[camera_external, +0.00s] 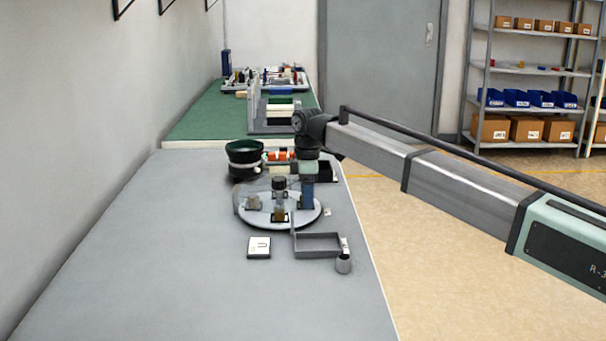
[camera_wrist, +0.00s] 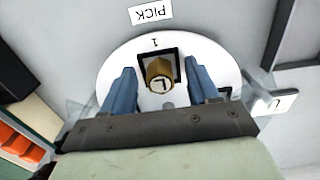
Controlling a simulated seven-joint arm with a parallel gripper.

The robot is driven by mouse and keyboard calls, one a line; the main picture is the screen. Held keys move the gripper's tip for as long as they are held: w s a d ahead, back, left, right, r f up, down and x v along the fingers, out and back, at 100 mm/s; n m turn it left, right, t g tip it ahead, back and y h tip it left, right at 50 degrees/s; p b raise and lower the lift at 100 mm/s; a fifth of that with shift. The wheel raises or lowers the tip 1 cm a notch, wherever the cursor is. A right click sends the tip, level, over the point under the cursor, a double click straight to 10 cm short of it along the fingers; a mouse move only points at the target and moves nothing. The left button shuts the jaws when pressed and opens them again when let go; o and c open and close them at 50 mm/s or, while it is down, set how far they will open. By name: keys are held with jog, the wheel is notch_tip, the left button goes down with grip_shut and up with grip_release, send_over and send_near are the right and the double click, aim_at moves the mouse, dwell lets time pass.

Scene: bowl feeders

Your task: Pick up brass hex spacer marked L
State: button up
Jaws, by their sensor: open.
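The brass hex spacer (camera_wrist: 159,75), its top marked L, stands in a dark square-framed nest at position 1 on a white round plate (camera_wrist: 112,75). My gripper (camera_wrist: 161,78) is open, with one blue finger on each side of the spacer in the wrist view. Gaps show between the spacer and both fingers, so it is not clamped. In the external view my gripper (camera_external: 307,194) is low over the right side of the round plate (camera_external: 240,212); the fingers hide the spacer there.
A PICK label (camera_wrist: 151,14) lies beside the plate. Another yellowish part (camera_external: 280,216) stands at the plate's front. A dark bowl feeder (camera_external: 244,158) stands behind. The front table is clear.

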grip_shut()
dwell(0.5)
jog(key=shift+r, duration=0.1)
